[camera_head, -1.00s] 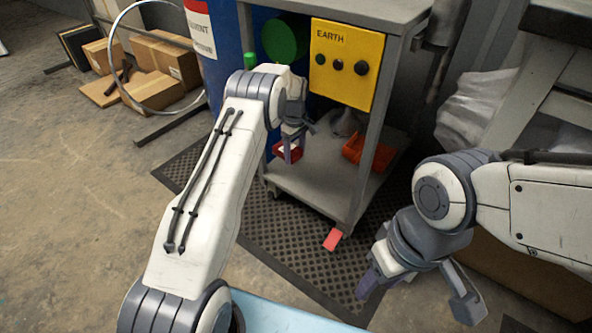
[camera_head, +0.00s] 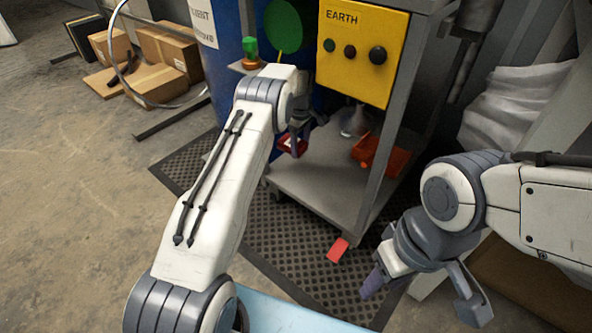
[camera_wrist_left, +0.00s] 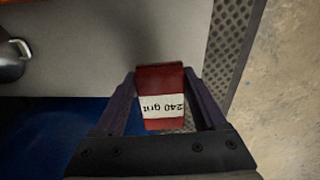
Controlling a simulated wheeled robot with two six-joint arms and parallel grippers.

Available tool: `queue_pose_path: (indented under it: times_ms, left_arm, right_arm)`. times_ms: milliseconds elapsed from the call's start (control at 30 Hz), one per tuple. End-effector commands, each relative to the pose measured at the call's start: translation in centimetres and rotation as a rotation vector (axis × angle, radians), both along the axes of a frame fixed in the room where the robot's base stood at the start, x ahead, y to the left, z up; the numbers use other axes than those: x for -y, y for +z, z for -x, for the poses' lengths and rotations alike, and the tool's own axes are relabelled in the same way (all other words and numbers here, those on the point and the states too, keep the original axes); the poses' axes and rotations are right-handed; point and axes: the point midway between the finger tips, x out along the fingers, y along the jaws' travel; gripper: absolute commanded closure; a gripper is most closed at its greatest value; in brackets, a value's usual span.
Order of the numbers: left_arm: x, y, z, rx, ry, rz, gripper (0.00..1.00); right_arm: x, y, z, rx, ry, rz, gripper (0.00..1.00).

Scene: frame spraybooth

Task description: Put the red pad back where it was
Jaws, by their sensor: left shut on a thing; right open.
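My left gripper (camera_head: 296,143) is shut on the red pad (camera_head: 287,145), near the left side of the grey cart's lower shelf (camera_head: 318,196). In the left wrist view the pad (camera_wrist_left: 160,80) sits between the two fingers and has a white band reading "240 grit". The pad appears over the shelf's edge; I cannot tell whether it touches the shelf. My right gripper (camera_head: 422,298) is open and empty, low at the right, apart from the cart.
An orange bin (camera_head: 382,157) and a grey metal item (camera_head: 354,121) stand on the lower shelf. A yellow EARTH box (camera_head: 360,50) hangs above. A flat red piece (camera_head: 338,250) lies by the cart's front foot. A blue drum (camera_head: 228,75) stands left. The shelf's front is clear.

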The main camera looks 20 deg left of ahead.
Motion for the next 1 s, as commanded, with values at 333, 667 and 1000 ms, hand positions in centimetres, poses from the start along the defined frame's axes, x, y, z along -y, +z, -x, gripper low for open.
queue_pose_path:
  times_ms: [333,667,1000]
  left_arm:
    - [0.7,-1.5,-0.2,-0.001,-0.008,0.0,0.89]
    - [0.5,-5.9,-0.1,0.0,-0.006,0.0,0.89]
    - [0.3,-9.7,-0.1,0.001,-0.005,0.0,0.89]
  right_arm:
    - [0.0,-1.1,0.0,0.0,0.0,0.0,0.5]
    - [0.0,-4.0,0.0,0.0,0.0,0.0,0.5]
    - [0.0,-5.9,0.0,0.0,0.0,0.0,0.5]
